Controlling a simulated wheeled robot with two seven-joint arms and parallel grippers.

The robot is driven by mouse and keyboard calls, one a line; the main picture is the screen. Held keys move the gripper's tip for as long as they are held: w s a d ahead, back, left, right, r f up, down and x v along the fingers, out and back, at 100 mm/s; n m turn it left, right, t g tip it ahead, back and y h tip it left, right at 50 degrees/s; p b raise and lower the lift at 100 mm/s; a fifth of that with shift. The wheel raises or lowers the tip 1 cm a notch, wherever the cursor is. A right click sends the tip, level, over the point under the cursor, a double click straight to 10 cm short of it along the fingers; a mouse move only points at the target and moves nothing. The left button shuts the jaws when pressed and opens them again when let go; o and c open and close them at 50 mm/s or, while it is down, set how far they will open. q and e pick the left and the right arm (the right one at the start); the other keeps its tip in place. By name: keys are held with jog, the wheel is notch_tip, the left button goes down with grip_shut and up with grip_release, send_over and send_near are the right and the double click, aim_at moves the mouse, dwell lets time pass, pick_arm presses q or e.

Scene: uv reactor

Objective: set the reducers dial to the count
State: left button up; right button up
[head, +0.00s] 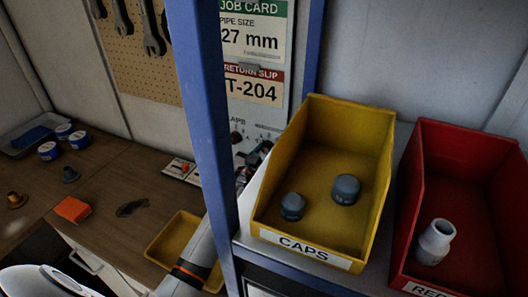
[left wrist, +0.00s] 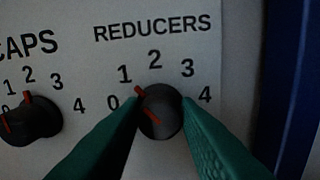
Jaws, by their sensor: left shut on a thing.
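The reducers dial (left wrist: 160,112) is a dark round knob on a white panel, with a 0 to 4 scale. Its red mark points up-left, about toward the 1. My left gripper (left wrist: 161,108) is shut on the knob, with a green finger at each side. In the head view my left gripper (head: 250,163) is at the panel, partly hidden behind the blue post. The red bin (head: 416,200), its label cut off at "RE", shows one pale grey reducer (head: 434,242). Its far right part is out of frame. My right gripper is not in view.
The caps dial (left wrist: 31,118) is left of the reducers dial. A yellow CAPS bin (head: 335,120) holds two grey caps. The blue post (head: 200,90) stands close beside my left arm. Job cards hang behind it. A wooden bench (head: 110,180) is at left.

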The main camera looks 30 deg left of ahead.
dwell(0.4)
pick_arm(q)
jog(key=o, duration=1)
jog(key=shift+s+f, duration=0.15)
jog(key=shift+s, duration=0.4)
jog(key=s+b, duration=0.1)
jog(key=s, duration=0.2)
jog(key=s+b, duration=0.1)
jog(key=s, duration=0.3)
jog(key=s+b, duration=0.1)
jog(key=s, duration=0.3)
jog(key=shift+d+b, duration=0.35)
